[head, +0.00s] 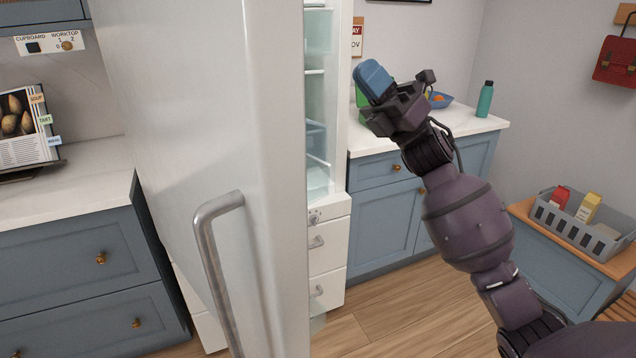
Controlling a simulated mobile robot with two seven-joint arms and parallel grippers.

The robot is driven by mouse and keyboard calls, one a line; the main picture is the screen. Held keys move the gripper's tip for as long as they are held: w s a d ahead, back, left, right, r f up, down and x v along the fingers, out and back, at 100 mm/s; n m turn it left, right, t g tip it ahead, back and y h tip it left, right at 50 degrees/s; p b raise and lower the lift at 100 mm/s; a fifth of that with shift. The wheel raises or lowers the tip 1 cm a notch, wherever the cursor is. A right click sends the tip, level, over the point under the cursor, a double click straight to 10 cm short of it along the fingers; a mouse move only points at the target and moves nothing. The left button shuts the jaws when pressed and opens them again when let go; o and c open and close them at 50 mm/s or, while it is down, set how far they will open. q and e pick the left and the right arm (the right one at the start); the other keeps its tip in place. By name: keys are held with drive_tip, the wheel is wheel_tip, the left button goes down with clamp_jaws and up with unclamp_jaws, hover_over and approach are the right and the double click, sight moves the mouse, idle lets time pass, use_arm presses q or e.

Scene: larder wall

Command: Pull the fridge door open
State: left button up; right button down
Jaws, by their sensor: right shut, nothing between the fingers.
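The fridge door (190,120) is large and pale grey and stands swung open toward me, its edge facing the right. Its long grey bar handle (208,245) is on the near face, and nothing holds it. Past the door edge, part of the white fridge (340,110) shows, with shelves (316,72) inside. My right gripper (374,82) is raised to the right of the fridge opening, in front of the worktop. Its fingers look shut and empty, apart from both door and handle. My left gripper is out of view. The door hides much of the fridge interior.
White drawers (327,262) sit below the shelves. A worktop (478,128) at the right bears a green bottle (485,99) and a blue bowl (440,101). A grey crate (566,220) with packets stands at the right. Some wooden floor (385,320) is clear.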

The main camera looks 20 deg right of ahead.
drive_tip(key=s+a+r+n+g+b, duration=0.1)
drive_tip(key=s+a+r+n+g, duration=0.15)
drive_tip(key=n+g, duration=1)
drive_tip(key=n+g+h+b, duration=0.1)
drive_tip(key=n+g+h, duration=0.2)
drive_tip(key=n+h, duration=1.35)
approach(305, 187)
drive_tip(key=a+f+n+y, duration=0.1)
drive_tip(key=f, duration=0.1)
drive_tip(key=s+a+f+n+y+p, duration=0.1)
drive_tip(key=a+f+n+y, duration=0.1)
drive_tip(key=f+n+y, duration=0.1)
drive_tip(key=shift+s+a+f+p, duration=0.3)
drive_tip(key=shift+s+f+p, duration=0.05)
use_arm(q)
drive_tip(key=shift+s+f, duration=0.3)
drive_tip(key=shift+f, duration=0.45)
use_arm(e)
drive_tip(key=shift+a+f, duration=0.1)
drive_tip(key=shift+a, duration=0.15)
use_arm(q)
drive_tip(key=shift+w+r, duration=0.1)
use_arm(e)
drive_tip(key=shift+s+a, duration=0.1)
